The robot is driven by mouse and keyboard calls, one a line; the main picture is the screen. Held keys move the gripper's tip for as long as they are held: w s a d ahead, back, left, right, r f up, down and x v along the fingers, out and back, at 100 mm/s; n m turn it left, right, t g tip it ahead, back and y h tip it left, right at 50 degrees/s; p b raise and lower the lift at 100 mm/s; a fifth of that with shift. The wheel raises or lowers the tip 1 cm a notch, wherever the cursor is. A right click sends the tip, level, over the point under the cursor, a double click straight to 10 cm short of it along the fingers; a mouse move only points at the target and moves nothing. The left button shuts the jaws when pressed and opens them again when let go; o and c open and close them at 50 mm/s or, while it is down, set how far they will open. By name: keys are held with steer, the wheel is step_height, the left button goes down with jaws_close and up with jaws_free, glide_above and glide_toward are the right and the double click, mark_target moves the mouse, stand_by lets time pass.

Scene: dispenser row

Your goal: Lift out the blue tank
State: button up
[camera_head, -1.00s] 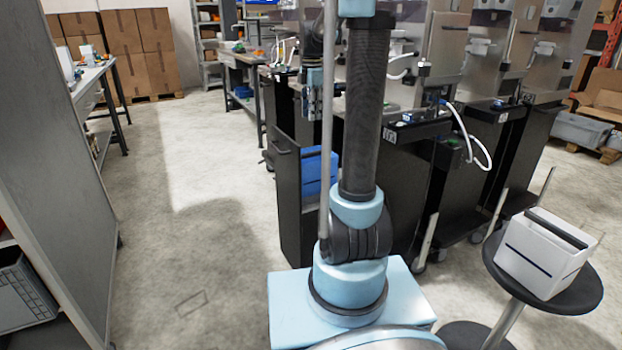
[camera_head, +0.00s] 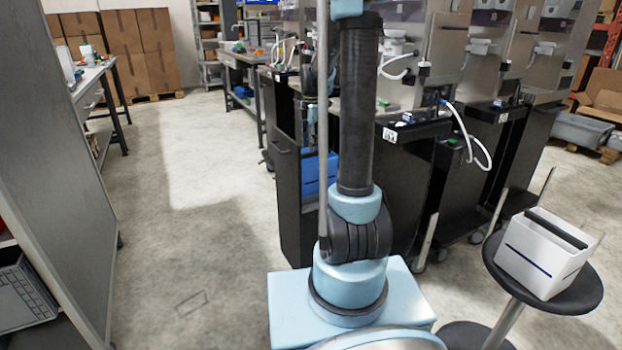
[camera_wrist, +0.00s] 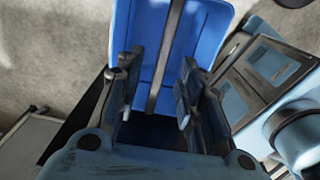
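The blue tank (camera_head: 313,175) sits in the pulled-out black drawer (camera_head: 289,200) of the leftmost dispenser, partly hidden behind my arm in the head view. In the wrist view the blue tank (camera_wrist: 196,35) lies just beyond my fingers, with a dark bar handle (camera_wrist: 167,55) running across its open top. My gripper (camera_wrist: 157,92) is open. Its two fingers stand apart, on either side of the line of the handle, with a visible gap to each side. Whether the fingertips reach down to the handle's level I cannot tell. In the head view my gripper is mostly hidden.
A white tank (camera_head: 543,252) with a dark handle stands on a round black stool (camera_head: 590,292) at the right. More dispensers (camera_head: 470,150) stand in a row behind my arm. A grey panel (camera_head: 60,190) stands at the left. The floor (camera_head: 190,215) between is clear.

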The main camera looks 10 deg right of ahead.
mark_target(312, 154)
steer(key=shift+f, duration=2.6)
jaws_close()
